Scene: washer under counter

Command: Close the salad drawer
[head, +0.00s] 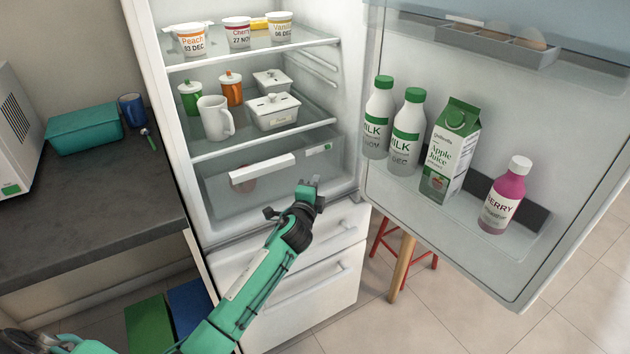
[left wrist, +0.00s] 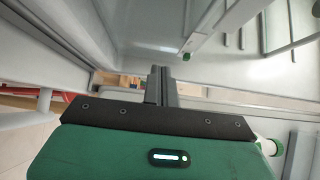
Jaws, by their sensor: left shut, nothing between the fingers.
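The salad drawer (head: 220,205) is a clear bin low in the open fridge, with a white handle bar (head: 262,173) on its front. A reddish round item shows dimly through it. The drawer front looks about in line with the shelf edge above; I cannot tell whether a small gap is left. My left gripper (head: 308,188) is in front of the drawer's lower right part, and I cannot tell whether it touches it. In the left wrist view its fingers (left wrist: 160,86) are together with nothing between them. My right gripper is not in view.
The open fridge door (head: 550,150) stands on the right, with milk bottles (head: 378,120), an apple juice carton (head: 452,145) and a berry bottle (head: 503,200) in its rack. Shelves above hold jars and tubs. White lower drawers (head: 330,285) are below. A dark counter (head: 90,190) is left.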

